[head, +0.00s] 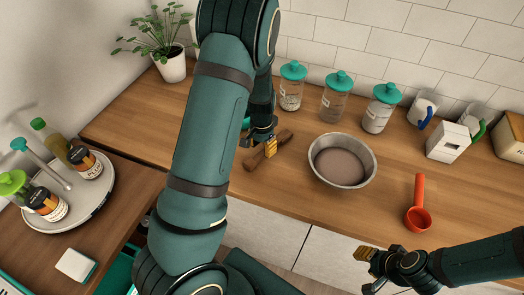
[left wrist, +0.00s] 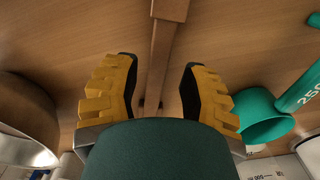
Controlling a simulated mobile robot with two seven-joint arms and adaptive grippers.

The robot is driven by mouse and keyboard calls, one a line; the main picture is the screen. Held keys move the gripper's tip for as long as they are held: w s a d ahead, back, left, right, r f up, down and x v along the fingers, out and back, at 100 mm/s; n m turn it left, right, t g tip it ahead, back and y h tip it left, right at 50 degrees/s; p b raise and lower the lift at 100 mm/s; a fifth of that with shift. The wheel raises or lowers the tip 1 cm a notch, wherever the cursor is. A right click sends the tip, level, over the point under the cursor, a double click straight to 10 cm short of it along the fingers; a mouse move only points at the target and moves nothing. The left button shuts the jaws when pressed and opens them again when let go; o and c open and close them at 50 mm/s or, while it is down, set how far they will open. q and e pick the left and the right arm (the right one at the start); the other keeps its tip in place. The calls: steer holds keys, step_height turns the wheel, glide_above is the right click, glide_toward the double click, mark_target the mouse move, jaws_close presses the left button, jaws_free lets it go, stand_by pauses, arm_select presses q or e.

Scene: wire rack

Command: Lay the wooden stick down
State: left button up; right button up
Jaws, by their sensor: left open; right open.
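The wooden stick (head: 258,159) is a brown bar that appears to lie flat on the wooden counter, left of the metal bowl. My left gripper (head: 270,145) is over it, its yellow fingertips close to the stick, and my arm hides part of the area. In the left wrist view the stick (left wrist: 166,45) runs from the top edge down between the two open yellow fingers (left wrist: 160,85), with a gap on each side. My right gripper (head: 366,267) is open and empty in front of the counter, at the lower right.
The metal bowl (head: 342,162) stands just right of the stick. A red scoop (head: 418,208) lies further right. Several teal-lidded jars (head: 336,98) line the wall. A teal measuring cup (left wrist: 262,118) is near the left gripper. A plant (head: 168,55) stands back left. Counter wood between bowl and scoop is clear.

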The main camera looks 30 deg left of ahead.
mark_target(262, 153)
arm_select(q)
step_height(262, 153, up, 9)
steer(key=shift+p, duration=0.35)
arm_select(e)
steer(key=shift+r, duration=0.5)
arm_select(q)
steer(key=shift+s+f, duration=0.15)
steer(key=shift+f, duration=0.05)
arm_select(e)
steer(key=shift+s, duration=0.15)
